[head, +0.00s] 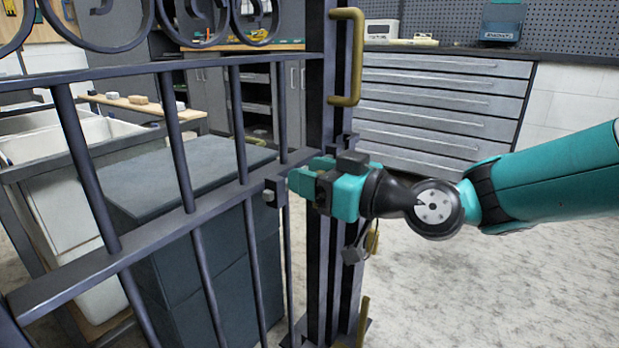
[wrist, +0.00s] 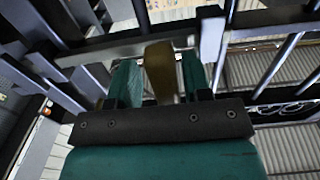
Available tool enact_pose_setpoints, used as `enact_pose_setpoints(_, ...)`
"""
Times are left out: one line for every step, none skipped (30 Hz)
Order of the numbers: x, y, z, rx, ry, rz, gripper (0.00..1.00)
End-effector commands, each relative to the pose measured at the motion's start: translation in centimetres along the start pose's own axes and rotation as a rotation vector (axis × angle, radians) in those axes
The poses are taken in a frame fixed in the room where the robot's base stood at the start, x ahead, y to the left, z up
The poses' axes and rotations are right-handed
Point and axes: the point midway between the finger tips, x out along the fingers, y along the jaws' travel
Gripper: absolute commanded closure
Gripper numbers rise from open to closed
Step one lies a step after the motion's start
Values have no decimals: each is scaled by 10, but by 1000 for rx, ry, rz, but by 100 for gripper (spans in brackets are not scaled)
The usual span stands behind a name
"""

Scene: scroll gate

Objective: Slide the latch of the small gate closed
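The dark metal gate (head: 160,222) fills the left of the head view, beside an upright post (head: 314,90). My gripper (head: 304,178) is at the latch by the gate's edge, level with its middle rail. In the wrist view, a brass latch knob (wrist: 159,70) stands between the two teal fingers of my gripper (wrist: 158,82). A dark horizontal latch bar (wrist: 125,47) runs behind the knob, with a bracket (wrist: 211,40) to its right. Whether both fingers touch the knob is unclear. In the head view, my gripper hides most of the latch; a square bracket (head: 273,192) shows left of it.
A brass pull handle (head: 355,58) sticks out from the post above my gripper. A small grey piece (head: 352,256) hangs below it. A dark cabinet (head: 170,250) stands behind the gate, and grey drawers (head: 440,95) stand behind the arm. The floor at right is clear.

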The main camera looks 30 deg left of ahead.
Motion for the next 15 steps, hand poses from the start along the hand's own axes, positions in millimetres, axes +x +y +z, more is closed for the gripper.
enact_pose_setpoints(0,-1,0,0,-1,-2,55)
enact_pose_setpoints(0,-1,0,1,-1,-2,55)
enact_pose_setpoints(0,-1,0,1,-1,-3,55)
enact_pose_setpoints(0,-1,0,1,-1,-3,55)
enact_pose_setpoints(0,-2,0,1,-1,-3,55)
enact_pose_setpoints(0,-2,0,1,-1,-4,55)
enact_pose_setpoints(0,-2,1,2,-2,-4,55)
enact_pose_setpoints(0,-2,1,2,-2,-4,55)
enact_pose_setpoints(0,-2,1,2,-2,-5,55)
enact_pose_setpoints(0,-2,1,2,-2,-5,55)
enact_pose_setpoints(0,-2,1,2,-2,-5,55)
enact_pose_setpoints(-2,-2,1,3,-3,-5,55)
enact_pose_setpoints(-4,-2,1,3,-3,-4,55)
enact_pose_setpoints(-6,-1,1,2,-4,-3,55)
enact_pose_setpoints(-11,-1,0,3,-4,-3,55)
